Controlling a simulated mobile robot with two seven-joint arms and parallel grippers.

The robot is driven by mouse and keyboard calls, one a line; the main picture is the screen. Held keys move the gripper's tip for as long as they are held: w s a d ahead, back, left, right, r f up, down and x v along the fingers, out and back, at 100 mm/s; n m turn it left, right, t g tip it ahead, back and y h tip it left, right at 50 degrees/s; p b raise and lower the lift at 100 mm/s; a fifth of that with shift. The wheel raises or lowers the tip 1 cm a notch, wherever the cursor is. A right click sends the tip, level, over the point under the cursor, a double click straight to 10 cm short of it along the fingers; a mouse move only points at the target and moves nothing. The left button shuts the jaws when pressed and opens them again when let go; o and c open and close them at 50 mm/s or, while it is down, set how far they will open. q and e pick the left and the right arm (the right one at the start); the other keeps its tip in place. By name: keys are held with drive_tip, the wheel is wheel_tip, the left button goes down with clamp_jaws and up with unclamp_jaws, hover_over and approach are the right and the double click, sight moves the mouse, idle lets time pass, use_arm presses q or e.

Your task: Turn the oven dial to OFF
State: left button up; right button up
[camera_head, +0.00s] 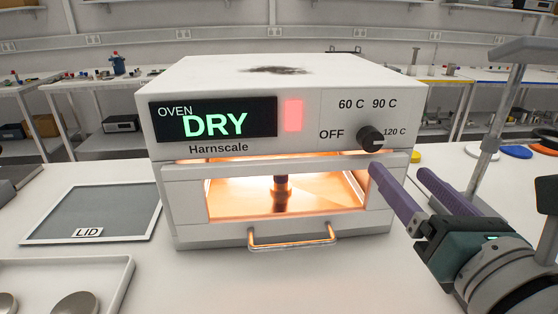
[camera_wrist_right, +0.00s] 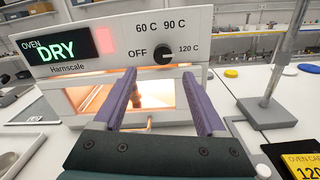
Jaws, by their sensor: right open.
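The oven (camera_head: 240,150) is a white box with a glowing window and a display reading DRY. Its black dial (camera_head: 370,138) is on the upper right of the front, among the marks OFF, 60 C, 90 C and 120 C. The dial's pointer seems to face right, towards 120 C. It also shows in the right wrist view (camera_wrist_right: 163,57). My right gripper (camera_head: 397,171) is open and empty, with its purple fingers in front of the oven, below and right of the dial and apart from it. In the right wrist view the dial appears above the gap between the fingertips. My left gripper is not in view.
A metal handle (camera_head: 292,240) juts from the oven's lower front. A grey tray labelled LID (camera_head: 90,212) lies left. A metal stand (camera_head: 499,110) rises at the right. A yellow-labelled card (camera_wrist_right: 303,165) lies at lower right in the wrist view.

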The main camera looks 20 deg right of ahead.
sight(373, 143)
drive_tip(key=p+x, duration=0.1)
drive_tip(key=x, duration=0.7)
drive_tip(key=shift+w+d, duration=0.2)
drive_tip(key=shift+d, duration=0.05)
drive_tip(key=shift+x, duration=0.75)
drive_tip(key=shift+f, duration=0.1)
drive_tip(key=shift+c, duration=0.3)
drive_tip(key=shift+h, duration=0.3)
clamp_jaws()
